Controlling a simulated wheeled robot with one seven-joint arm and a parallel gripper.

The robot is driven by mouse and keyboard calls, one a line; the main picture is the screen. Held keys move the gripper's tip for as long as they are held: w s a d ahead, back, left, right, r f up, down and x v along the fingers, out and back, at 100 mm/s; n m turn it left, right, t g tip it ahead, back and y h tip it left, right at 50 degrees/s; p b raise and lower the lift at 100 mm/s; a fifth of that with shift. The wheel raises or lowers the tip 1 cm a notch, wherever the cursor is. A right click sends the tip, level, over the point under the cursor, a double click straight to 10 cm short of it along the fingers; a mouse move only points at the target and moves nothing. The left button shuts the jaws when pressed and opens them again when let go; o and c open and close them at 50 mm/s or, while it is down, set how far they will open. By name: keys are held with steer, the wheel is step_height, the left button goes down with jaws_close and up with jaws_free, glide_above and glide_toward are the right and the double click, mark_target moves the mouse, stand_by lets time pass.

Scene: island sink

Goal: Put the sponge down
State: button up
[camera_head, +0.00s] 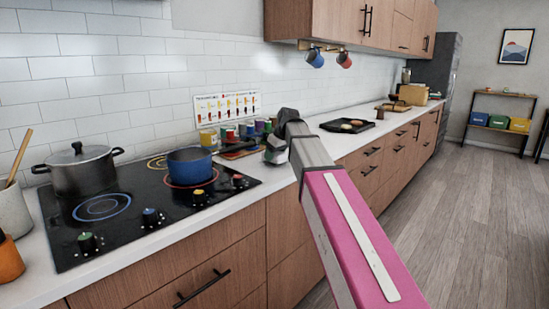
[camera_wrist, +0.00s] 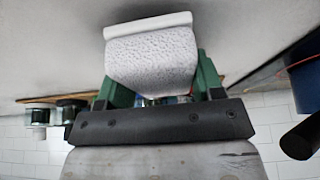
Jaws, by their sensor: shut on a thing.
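The sponge (camera_wrist: 152,58) is a pale grey-white block with a rough, dimpled face and a smooth lighter layer along one edge. It fills the wrist view's upper middle. My gripper (camera_wrist: 157,80), with green fingers on either side, is shut on the sponge. In the head view my gripper (camera_head: 273,152) is over the white counter, right of the cooktop, and the arm and wrist hide most of it. The pale counter surface (camera_wrist: 50,45) lies behind the sponge in the wrist view. I cannot tell whether the sponge touches it.
A blue pot (camera_head: 191,167) and a large lidded pot (camera_head: 80,170) stand on the black cooktop (camera_head: 135,205). Several small jars (camera_head: 208,139) and a wooden board (camera_head: 238,150) are near the wall. A dark tray (camera_head: 347,126) lies further right, with bare counter (camera_head: 310,122) before it.

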steer(key=shift+f, duration=0.55)
steer(key=o, duration=0.9)
steer(key=shift+f, duration=0.1)
steer(key=v, duration=1.2)
